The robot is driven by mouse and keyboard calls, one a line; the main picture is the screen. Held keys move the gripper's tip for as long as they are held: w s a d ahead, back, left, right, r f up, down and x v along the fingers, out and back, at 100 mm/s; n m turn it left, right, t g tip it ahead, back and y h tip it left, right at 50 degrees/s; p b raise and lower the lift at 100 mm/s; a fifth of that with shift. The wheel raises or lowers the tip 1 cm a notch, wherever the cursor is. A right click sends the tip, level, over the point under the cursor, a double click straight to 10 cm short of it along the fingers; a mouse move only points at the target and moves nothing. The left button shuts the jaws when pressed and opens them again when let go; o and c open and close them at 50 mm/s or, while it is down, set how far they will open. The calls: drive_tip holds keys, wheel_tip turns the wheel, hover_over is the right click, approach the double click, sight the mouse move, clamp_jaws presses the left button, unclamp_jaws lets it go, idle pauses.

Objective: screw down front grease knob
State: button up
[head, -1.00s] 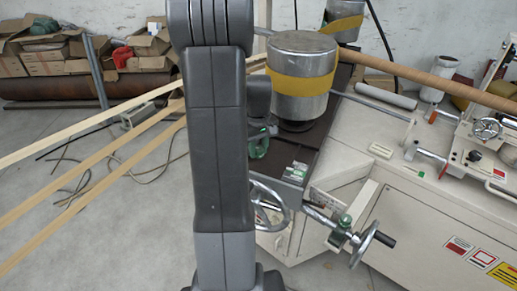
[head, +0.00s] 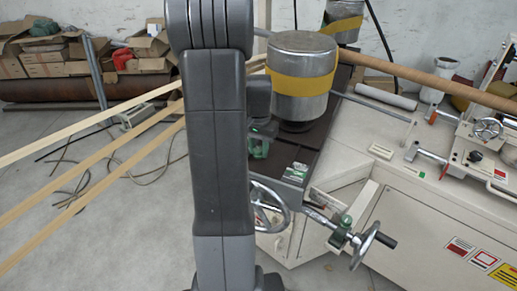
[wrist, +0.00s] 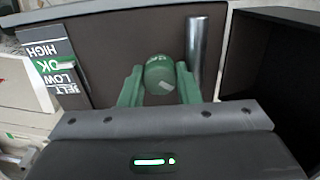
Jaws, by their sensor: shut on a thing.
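The front grease knob (wrist: 160,73) is a green rounded knob with pale lettering on top, in the upper middle of the wrist view. My gripper (wrist: 159,86) has a green finger on each side of it and is shut on it. In the head view my gripper (head: 259,142) shows small and dark green beside the machine's dark top, partly behind my own arm. The knob cannot be made out there, and its lower part is hidden in the wrist view.
A shiny metal post (wrist: 196,50) stands close to the right finger. A belt label plate (wrist: 50,62) lies to the left. In the head view, a steel roller with a yellow band (head: 301,70) stands behind my gripper, and a handwheel (head: 270,207) is below it.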

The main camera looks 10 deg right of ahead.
sight(259, 148)
drive_tip(key=m, duration=0.4)
drive_tip(key=shift+m, duration=2.2)
drive_tip(key=o, duration=1)
drive_tip(key=shift+c, duration=0.2)
wheel_tip(259, 148, up, 14)
drive_tip(key=shift+f, duration=0.1)
